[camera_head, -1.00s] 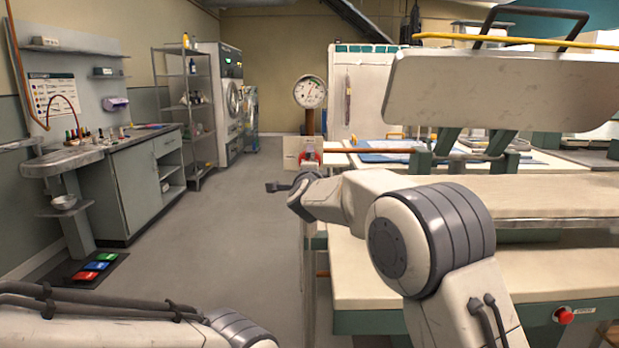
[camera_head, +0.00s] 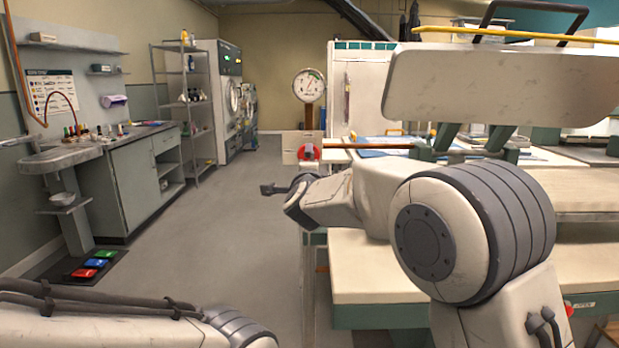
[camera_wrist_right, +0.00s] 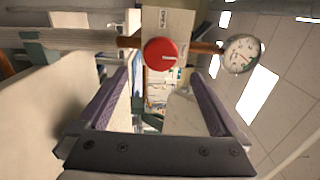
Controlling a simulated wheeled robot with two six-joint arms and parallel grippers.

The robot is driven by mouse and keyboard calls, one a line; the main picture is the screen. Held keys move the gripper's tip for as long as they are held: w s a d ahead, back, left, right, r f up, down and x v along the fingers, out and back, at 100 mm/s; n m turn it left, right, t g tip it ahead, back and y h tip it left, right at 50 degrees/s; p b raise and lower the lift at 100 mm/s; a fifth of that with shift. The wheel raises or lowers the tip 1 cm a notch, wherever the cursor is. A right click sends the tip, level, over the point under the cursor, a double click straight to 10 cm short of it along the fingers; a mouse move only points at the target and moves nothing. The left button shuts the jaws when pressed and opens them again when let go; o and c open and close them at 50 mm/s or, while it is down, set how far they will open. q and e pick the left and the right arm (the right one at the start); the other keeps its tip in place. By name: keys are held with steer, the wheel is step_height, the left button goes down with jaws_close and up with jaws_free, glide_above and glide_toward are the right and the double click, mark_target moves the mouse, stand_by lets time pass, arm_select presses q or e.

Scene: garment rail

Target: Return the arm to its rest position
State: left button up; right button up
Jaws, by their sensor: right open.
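My right arm reaches in from the lower right in the head view, its elbow large in front of the workbench. My left arm crosses the lower left corner of the head view. Its gripper is outside the picture.
A pressing bench (camera_head: 375,284) with a raised pale press head (camera_head: 500,84) fills the right side. A red knob (camera_head: 307,152) and a round gauge (camera_head: 308,86) are close behind my right gripper. Clear floor (camera_head: 215,240) lies to the left, before a counter and shelves.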

steer(key=w+p, duration=0.2)
steer(key=w, duration=0.7)
steer(key=shift+w, duration=0.3)
steer(key=s+b, duration=0.2)
steer(key=s, duration=0.9)
steer(key=w+n+p, duration=0.3)
steer(key=p, duration=0.1)
steer(key=w+n+p, duration=0.3)
steer(key=w+p, duration=0.1)
steer(key=w+n+p, duration=0.3)
steer(key=w+p, duration=0.1)
steer(key=shift+r+p, duration=0.3)
steer(key=n+p, duration=0.7)
steer(key=p, duration=0.3)
steer(key=shift+n+p, duration=0.4)
steer(key=shift+f+n+p, duration=0.25)
steer(key=shift+n+p, duration=0.45)
steer(key=shift+p, duration=0.15)
